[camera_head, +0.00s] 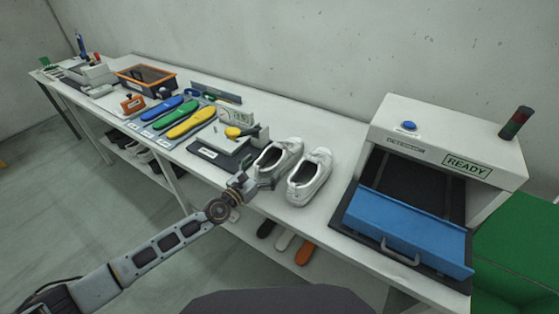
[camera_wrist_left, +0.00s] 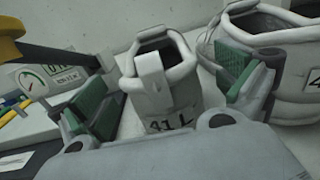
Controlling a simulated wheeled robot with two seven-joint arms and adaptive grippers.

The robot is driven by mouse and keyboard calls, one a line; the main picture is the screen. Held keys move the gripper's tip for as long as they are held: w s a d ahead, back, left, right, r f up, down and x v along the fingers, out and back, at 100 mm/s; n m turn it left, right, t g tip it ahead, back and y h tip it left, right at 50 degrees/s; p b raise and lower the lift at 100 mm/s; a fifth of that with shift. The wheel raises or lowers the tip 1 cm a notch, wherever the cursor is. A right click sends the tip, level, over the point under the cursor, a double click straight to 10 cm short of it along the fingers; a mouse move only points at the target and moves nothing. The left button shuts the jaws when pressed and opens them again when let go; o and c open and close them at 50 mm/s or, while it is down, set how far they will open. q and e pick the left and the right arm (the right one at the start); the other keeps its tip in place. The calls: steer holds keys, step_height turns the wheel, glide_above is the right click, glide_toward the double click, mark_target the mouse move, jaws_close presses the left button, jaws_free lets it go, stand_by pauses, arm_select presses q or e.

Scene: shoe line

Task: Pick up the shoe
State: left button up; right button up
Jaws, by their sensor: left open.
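Two white shoes stand side by side on the long white table. The left shoe (camera_head: 284,151) is nearest my left gripper (camera_head: 258,184), which is at its near end. In the left wrist view this shoe (camera_wrist_left: 165,75), marked "41 L" at its heel, lies between and beyond the two green-padded fingers of my left gripper (camera_wrist_left: 165,98). The fingers are apart and hold nothing. The right shoe (camera_head: 310,179) stands just to the right; in the left wrist view it (camera_wrist_left: 290,85) is partly hidden behind the right finger. My right gripper is not in view.
A device with a dial and yellow part (camera_head: 228,146) stands left of the shoes. Coloured insoles (camera_head: 184,120) lie farther left. A machine marked READY (camera_head: 440,150) with a blue flap (camera_head: 408,232) stands at right. Insoles (camera_head: 285,241) lie on the shelf below.

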arm_select(q)
steer(key=shift+x, duration=0.95)
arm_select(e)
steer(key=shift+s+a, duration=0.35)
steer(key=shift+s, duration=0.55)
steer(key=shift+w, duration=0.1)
arm_select(q)
steer(key=c, duration=0.4)
steer(key=shift+w, duration=0.1)
steer(key=c, duration=0.9)
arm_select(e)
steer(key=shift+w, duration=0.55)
arm_select(q)
steer(key=shift+r, duration=0.2)
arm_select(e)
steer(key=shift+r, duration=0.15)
